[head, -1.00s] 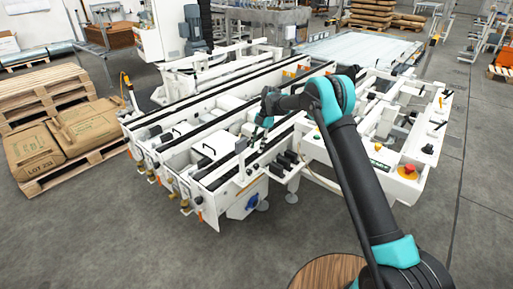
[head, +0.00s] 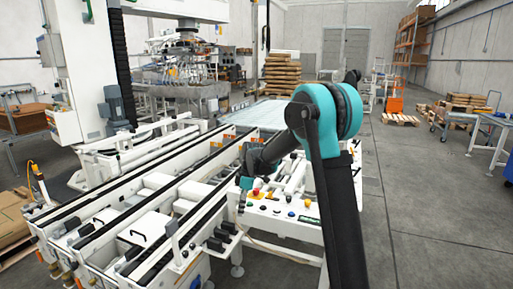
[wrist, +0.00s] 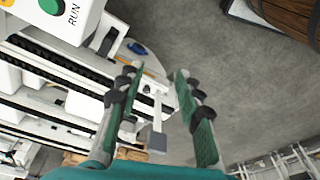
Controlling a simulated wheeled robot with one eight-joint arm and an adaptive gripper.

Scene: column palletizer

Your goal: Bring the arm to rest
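My arm, black and teal, reaches up from the bottom of the head view and bends over near the control panel (head: 290,208) of the white conveyor machine. My gripper (wrist: 158,84) shows in the wrist view with its two green-padded fingers apart and nothing between them. The grey floor and part of the white machine (wrist: 60,110) lie behind the fingers. A green button with the label RUN (wrist: 52,6) is at the upper left of the wrist view. In the head view the fingertips are hidden or too small to tell.
The white conveyor (head: 150,215) with black rails fills the left and middle of the head view. A pallet stack (head: 282,72) stands at the back. The grey floor (head: 430,210) on the right is clear. A round wooden thing (wrist: 290,18) is at the upper right of the wrist view.

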